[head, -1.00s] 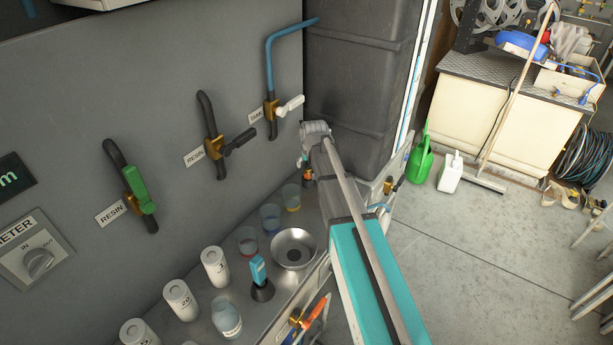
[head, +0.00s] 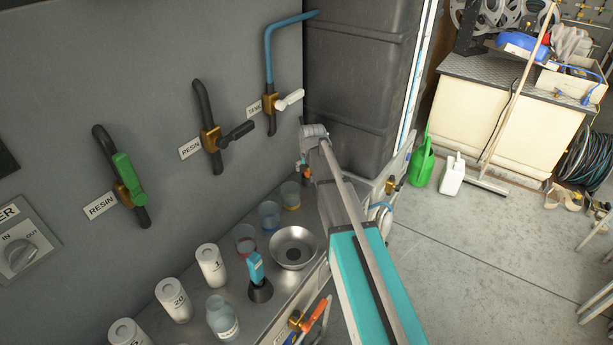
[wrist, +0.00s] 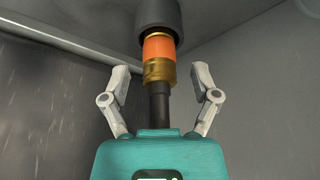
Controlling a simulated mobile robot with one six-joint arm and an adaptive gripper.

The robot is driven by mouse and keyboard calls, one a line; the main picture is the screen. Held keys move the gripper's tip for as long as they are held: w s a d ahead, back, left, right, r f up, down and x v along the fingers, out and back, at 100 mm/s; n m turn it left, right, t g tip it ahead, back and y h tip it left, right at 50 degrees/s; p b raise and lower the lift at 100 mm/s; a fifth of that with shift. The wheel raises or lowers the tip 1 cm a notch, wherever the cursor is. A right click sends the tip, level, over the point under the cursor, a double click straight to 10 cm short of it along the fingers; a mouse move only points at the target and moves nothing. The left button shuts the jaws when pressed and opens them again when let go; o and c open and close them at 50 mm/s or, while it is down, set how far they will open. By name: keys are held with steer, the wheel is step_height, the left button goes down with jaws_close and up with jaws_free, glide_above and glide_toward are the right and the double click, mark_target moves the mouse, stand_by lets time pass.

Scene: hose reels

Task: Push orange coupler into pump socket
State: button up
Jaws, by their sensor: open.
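In the wrist view, the orange coupler (wrist: 158,48) stands upright with a brass ring (wrist: 158,71) below it and a dark hose end (wrist: 159,102) under that. Its top meets a dark round cylinder (wrist: 157,12), which looks like the pump socket; how deep it sits there I cannot tell. My gripper (wrist: 166,75) is open, with one grey finger on each side of the coupler and a gap to both. In the head view, my arm reaches to the corner by the dark tank, and the gripper is mostly hidden behind it.
A metal bench holds white bottles (head: 211,265), a steel bowl (head: 292,246), small cups (head: 269,214) and a teal-handled tool (head: 256,268). Valves with green (head: 127,172), black and white handles line the grey wall. A dark tank (head: 352,90) stands behind my arm.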

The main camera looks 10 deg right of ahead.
stand_by(0.5)
jaws_close()
